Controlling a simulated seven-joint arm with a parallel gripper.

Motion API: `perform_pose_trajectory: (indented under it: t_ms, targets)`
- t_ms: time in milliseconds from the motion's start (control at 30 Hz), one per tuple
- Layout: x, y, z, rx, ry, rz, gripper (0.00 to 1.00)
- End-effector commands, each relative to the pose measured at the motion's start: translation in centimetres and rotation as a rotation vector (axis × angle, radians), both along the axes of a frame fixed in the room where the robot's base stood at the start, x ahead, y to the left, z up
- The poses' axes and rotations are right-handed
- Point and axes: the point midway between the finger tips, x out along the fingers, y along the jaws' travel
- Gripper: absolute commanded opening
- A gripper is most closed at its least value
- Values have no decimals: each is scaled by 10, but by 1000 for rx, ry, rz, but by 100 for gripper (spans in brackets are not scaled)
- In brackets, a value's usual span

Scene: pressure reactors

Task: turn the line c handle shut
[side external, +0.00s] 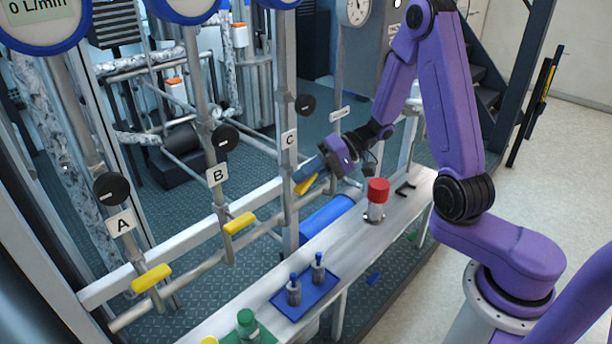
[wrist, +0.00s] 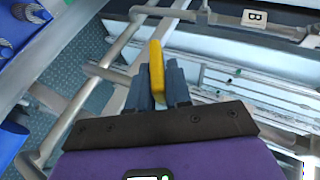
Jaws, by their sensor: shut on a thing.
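The line C handle (side external: 306,184) is a yellow lever below the C label (side external: 289,140) in the side view, tilted up to the right. It also shows in the wrist view as a yellow bar (wrist: 156,68) between the two fingers. My gripper (side external: 316,172) is at this handle, with its fingers shut on it. In the wrist view my gripper (wrist: 157,88) has one finger on each side of the handle.
Yellow handles sit at line A (side external: 151,278) and line B (side external: 239,223). A bench (side external: 345,243) in front carries a red-capped container (side external: 376,200), a blue tray (side external: 290,308) with two small bottles, and a green-capped bottle (side external: 246,320). Pipes run close around my gripper.

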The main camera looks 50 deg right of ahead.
Motion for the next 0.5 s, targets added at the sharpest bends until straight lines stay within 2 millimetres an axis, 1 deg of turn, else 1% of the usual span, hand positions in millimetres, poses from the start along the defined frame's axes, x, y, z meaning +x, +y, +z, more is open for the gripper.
perform_pose_trajectory:
  t_ms: [200, 500]
  targets:
    - [0, -2, -4, 200, 5, -2, 0]
    - [0, -1, -6, 410, 4, 2, 0]
